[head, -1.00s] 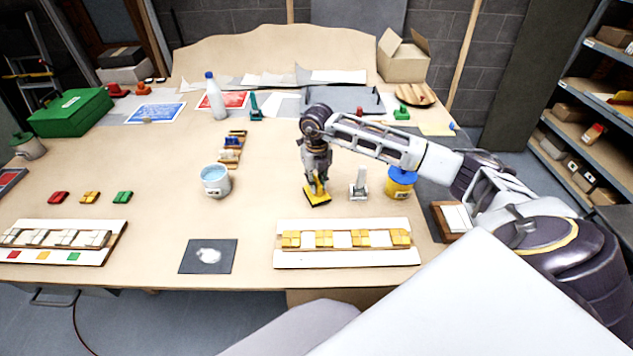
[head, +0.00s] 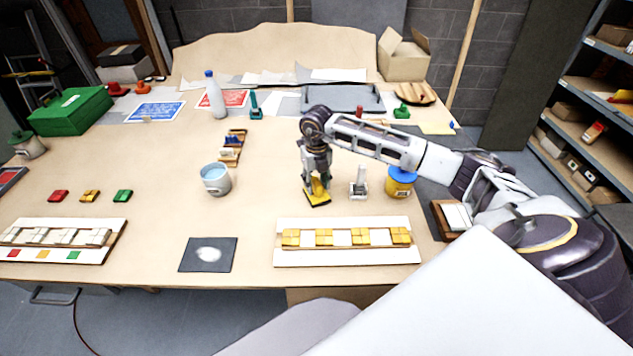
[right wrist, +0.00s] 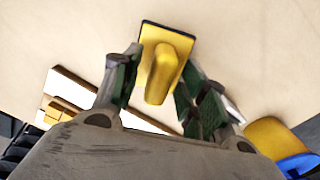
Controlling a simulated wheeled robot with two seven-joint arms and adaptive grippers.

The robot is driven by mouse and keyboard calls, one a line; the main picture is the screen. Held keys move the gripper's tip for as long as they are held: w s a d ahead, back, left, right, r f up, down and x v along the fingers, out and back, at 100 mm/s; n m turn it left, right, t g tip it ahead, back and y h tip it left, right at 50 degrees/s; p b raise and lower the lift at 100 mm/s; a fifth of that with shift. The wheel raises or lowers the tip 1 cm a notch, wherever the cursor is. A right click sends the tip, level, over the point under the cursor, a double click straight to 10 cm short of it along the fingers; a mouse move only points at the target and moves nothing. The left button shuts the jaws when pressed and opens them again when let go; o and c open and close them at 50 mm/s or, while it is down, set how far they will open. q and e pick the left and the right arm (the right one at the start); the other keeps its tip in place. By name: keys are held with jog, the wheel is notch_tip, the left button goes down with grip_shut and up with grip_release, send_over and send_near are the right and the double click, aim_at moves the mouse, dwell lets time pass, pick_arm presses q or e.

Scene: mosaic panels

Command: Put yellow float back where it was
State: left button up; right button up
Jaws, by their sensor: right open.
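The yellow float (head: 318,198), with a dark base edge and a raised yellow handle, rests on the table in the middle of the head view. In the right wrist view the float (right wrist: 167,58) lies with its handle between the open fingers. My right gripper (head: 317,182) is open, pointing down right above the float. Its green-padded fingers (right wrist: 152,88) stand on both sides of the handle, apart from it as far as I can see. My left gripper is not in view.
A grey-white stand (head: 359,183) and a yellow tub with a blue lid (head: 401,182) stand close right of the float. A white panel with yellow tiles (head: 347,257) lies in front. A cup of water (head: 215,180) stands left. Table between cup and float is clear.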

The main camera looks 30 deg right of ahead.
aim_at(316, 181)
jog(key=shift+r, duration=0.2)
jog(key=shift+r, duration=0.7)
notch_tip(316, 181, up, 10)
jog(key=b, duration=0.1)
jog(key=shift+r+b, duration=0.25)
jog(key=shift+b, duration=0.1)
dwell(0.4)
